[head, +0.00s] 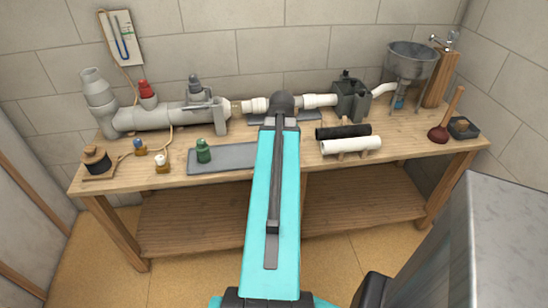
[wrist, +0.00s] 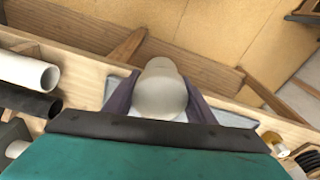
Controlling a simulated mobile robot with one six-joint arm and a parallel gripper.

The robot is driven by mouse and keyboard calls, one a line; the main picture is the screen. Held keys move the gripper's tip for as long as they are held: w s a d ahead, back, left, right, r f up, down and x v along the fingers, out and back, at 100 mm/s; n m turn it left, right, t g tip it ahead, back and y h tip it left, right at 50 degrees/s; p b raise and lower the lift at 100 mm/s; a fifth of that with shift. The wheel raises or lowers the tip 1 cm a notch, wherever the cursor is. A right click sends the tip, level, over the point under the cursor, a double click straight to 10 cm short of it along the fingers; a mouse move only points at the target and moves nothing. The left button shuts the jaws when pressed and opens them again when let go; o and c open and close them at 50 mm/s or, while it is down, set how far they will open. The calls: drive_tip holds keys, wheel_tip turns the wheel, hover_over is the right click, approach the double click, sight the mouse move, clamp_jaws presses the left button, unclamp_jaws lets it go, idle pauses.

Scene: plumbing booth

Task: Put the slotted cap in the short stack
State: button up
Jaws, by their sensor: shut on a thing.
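In the wrist view my gripper (wrist: 161,98) is shut on a pale grey, rounded piece (wrist: 160,88), held between its two dark fingers. No slot shows on the side I see, so I cannot tell whether it is the slotted cap. In the head view my arm hides the gripper and the held piece. A grey pipe (head: 165,118) lies at the back left of the bench with several upright stubs. The leftmost stack (head: 97,92) is tall. A shorter one carries a red plug (head: 146,89), another a grey top (head: 195,84).
A green-topped plug (head: 203,151) stands on the grey mat (head: 235,155). Small fittings (head: 161,162) stand front left. A black pipe (head: 343,131) and white pipe (head: 350,145) rest right of my arm. A grey box (head: 351,98), funnel (head: 411,62) and plunger (head: 440,130) stand farther right.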

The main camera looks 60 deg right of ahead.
drive_tip(key=w+a+r+n, duration=0.2)
drive_tip(key=w+a, duration=0.8)
drive_tip(key=w, duration=0.3)
drive_tip(key=w+a+r+n, duration=0.2)
drive_tip(key=w+a, duration=0.8)
drive_tip(key=w, duration=0.3)
drive_tip(key=w+a+r+n, duration=0.1)
drive_tip(key=w+a, duration=0.2)
drive_tip(key=a, duration=0.7)
drive_tip(key=w+a+r+n, duration=0.2)
drive_tip(key=w+a, duration=0.2)
drive_tip(key=a, duration=0.7)
drive_tip(key=w+a+r+n+y, duration=0.1)
drive_tip(key=w+a, duration=0.3)
drive_tip(key=a, duration=0.7)
drive_tip(key=shift+r+n, duration=0.3)
